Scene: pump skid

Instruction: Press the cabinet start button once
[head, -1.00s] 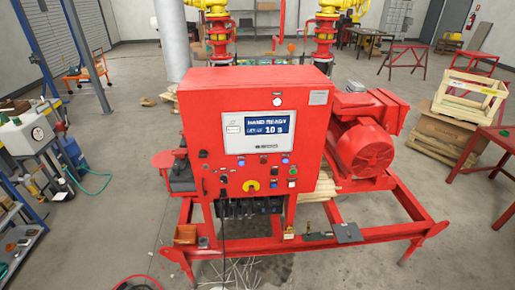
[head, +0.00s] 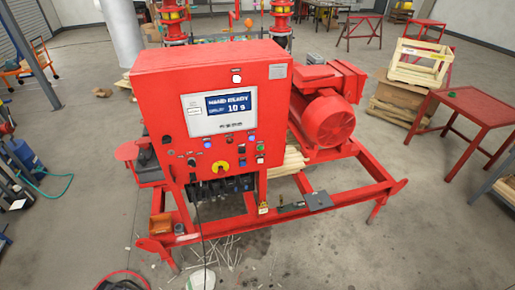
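The red pump control cabinet (head: 156,108) stands upright at the centre-left of the head view. Its screen (head: 220,110) reads what looks like "HAND READY" with "10 s" below. Under the screen, on the right of the panel, is a small green button (head: 260,147); its label is too small to read. A yellow rotary knob with a red centre (head: 220,166) and several small blue, red and black controls sit to its left. Neither of my grippers is in view, and nothing covers the cabinet front.
The cabinet sits on a red skid frame (head: 345,215) with a red motor (head: 327,120) behind right. A dark cable (head: 203,235) hangs down in front. A red table (head: 478,105) and a wooden crate (head: 417,62) stand at the right. The floor right of the skid is clear.

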